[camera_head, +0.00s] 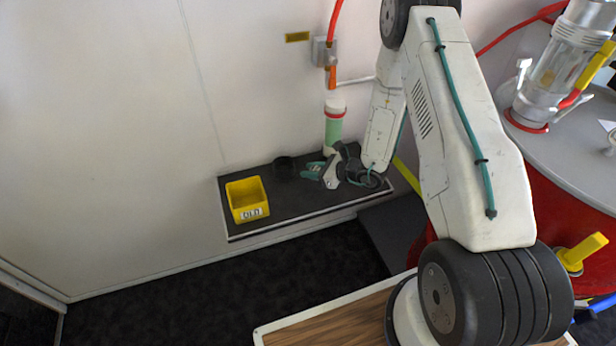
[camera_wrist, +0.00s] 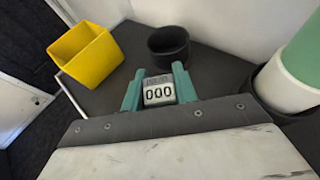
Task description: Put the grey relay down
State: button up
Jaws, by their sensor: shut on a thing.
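The grey relay (camera_wrist: 158,92) shows in the wrist view as a small block with a white face reading "000". It sits between the two teal fingers of my gripper (camera_wrist: 158,88), which is shut on it. In the head view my gripper (camera_head: 314,170) is low over the dark shelf (camera_head: 290,210), near its back right part. The relay is too small to make out in the head view. I cannot tell whether it touches the shelf.
A yellow bin (camera_head: 247,200) labelled "OLD" stands at the shelf's left end. A black round cup (camera_wrist: 168,47) stands just beyond the relay. A green and white cylinder (camera_head: 334,125) stands at the back right. The shelf's front middle is clear.

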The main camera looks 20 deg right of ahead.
jog(key=shift+w+a+f, duration=0.15)
jog(key=shift+w+a, duration=0.25)
jog(key=shift+a, duration=0.05)
jog(key=shift+f, duration=1.6)
jog(key=o, duration=1)
jog(key=shift+f, duration=0.1)
jog(key=shift+c, duration=0.2)
